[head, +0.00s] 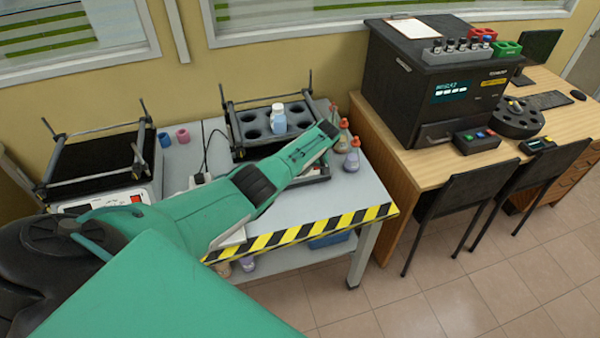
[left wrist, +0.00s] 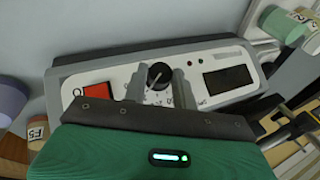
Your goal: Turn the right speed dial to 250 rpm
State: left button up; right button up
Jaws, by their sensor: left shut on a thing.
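The right shaker's control panel (left wrist: 225,85) fills the middle of the left wrist view, with a black round speed dial (left wrist: 160,72) carrying a pale pointer line. A red switch (left wrist: 97,93) is left of the dial and a dark display (left wrist: 228,79) is right of it; no reading is legible. My left gripper (left wrist: 158,84) has its two grey fingers on either side of the dial, shut on it. In the head view my left arm covers the panel and the gripper. The right shaker's rack (head: 297,108) shows behind the arm. My right gripper is not in view.
A white-capped bottle (head: 278,120) stands in the rack. Small bottles (head: 352,156) stand close to the arm's right side. Another shaker (head: 100,163) stands at the left. A desk with a black analyser (head: 400,85) is at the right. The bench edge has yellow-black tape (head: 370,214).

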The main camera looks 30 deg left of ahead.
pick_arm(q)
jog(key=shift+d+f, duration=0.1)
jog(key=shift+f, duration=0.1)
dwell(0.5)
jog(key=o, duration=1)
jog(key=shift+c, duration=0.2)
jog(key=shift+r, duration=0.1)
jog(key=b+v, duration=0.1)
jog(key=v, duration=1.2)
jog(key=shift+w+d+r+b, duration=0.2)
jog(key=shift+w+d+b, duration=0.05)
jog(key=shift+d+b, duration=0.1)
